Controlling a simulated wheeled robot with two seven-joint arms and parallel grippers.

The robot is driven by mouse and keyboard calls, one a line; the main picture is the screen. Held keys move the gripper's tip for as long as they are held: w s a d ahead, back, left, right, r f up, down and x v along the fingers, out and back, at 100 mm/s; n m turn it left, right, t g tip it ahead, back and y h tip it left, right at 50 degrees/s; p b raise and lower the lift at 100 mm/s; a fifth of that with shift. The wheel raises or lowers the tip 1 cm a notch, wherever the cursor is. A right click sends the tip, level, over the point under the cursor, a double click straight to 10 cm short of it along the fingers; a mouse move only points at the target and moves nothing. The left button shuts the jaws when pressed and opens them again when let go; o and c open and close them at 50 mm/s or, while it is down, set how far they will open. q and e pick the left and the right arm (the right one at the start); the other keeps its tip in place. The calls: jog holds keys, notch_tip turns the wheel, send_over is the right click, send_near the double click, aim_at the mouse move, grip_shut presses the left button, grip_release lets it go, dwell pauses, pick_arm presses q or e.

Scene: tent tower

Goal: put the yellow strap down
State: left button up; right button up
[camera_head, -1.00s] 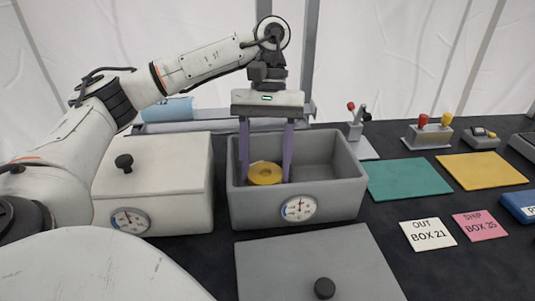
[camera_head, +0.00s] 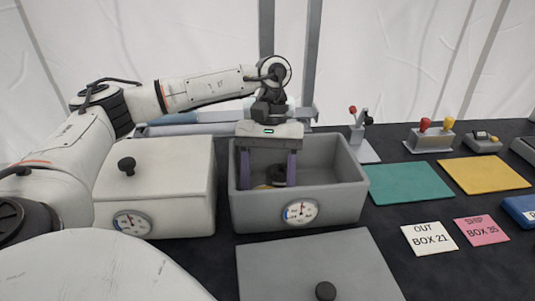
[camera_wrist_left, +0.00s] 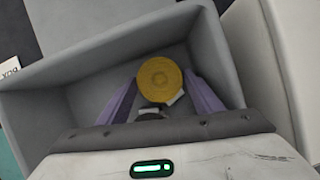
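The yellow strap (camera_wrist_left: 160,79) is a round coil inside the open grey box (camera_head: 343,206). A dark piece and a pale piece sit beside the coil. Whether the coil touches the box floor is hidden. My right gripper is not in view.
A closed white box (camera_head: 155,190) stands close on the left. A grey lid (camera_head: 315,262) lies in front. Teal (camera_head: 410,183) and yellow (camera_head: 484,173) mats lie to the right, with two label cards (camera_head: 430,237) in front of them. Lever devices (camera_head: 431,137) stand behind.

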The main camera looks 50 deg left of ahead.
pick_arm(q)
jog(key=shift+r, duration=0.15)
jog(key=p+v, duration=0.2)
jog(key=v, duration=1)
jog(key=shift+p, duration=0.35)
jog(key=shift+s+d, duration=0.1)
jog(key=shift+c, duration=0.4)
dwell(1.0)
